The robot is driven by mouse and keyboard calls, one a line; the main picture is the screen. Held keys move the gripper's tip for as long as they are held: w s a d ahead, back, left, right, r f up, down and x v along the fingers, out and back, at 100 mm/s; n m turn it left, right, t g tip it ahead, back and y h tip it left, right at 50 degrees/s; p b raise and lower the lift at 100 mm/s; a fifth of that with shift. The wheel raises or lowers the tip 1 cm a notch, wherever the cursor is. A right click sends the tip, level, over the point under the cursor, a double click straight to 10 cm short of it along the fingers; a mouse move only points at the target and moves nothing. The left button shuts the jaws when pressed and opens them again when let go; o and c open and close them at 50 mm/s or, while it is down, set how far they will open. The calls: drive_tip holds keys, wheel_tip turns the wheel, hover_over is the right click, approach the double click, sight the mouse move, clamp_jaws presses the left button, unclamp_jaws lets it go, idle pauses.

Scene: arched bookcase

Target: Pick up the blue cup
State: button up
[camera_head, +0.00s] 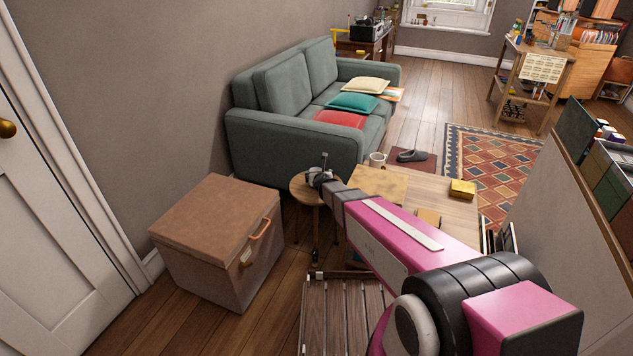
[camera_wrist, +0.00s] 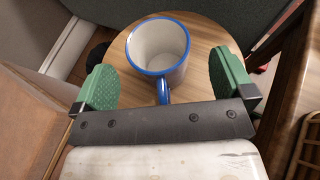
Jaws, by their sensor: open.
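The blue cup (camera_wrist: 158,50), white inside with a blue rim and blue handle, stands upright on a small round wooden table (camera_wrist: 208,32) in the wrist view. Its handle points toward my gripper's palm. My gripper (camera_wrist: 165,75) is open, with one green pad on the left of the cup and one on the right. Gaps show between the pads and the cup. In the head view my gripper (camera_head: 320,174) is over the round table (camera_head: 302,188), and the cup cannot be made out clearly there.
A brown storage box (camera_head: 215,238) stands left of the round table. A grey-green sofa (camera_head: 290,136) is behind it. A wooden coffee table (camera_head: 455,190) to the right holds a white mug (camera_head: 377,159) and a yellow box (camera_head: 462,189). A slatted wooden piece (camera_head: 340,310) is in front.

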sight(315, 170)
drive_tip(key=x, duration=0.3)
drive_tip(key=shift+w+a+f, duration=0.15)
drive_tip(key=shift+w+a, duration=0.05)
drive_tip(key=shift+w, duration=0.15)
drive_tip(key=shift+s, duration=0.1)
drive_tip(key=c, duration=1)
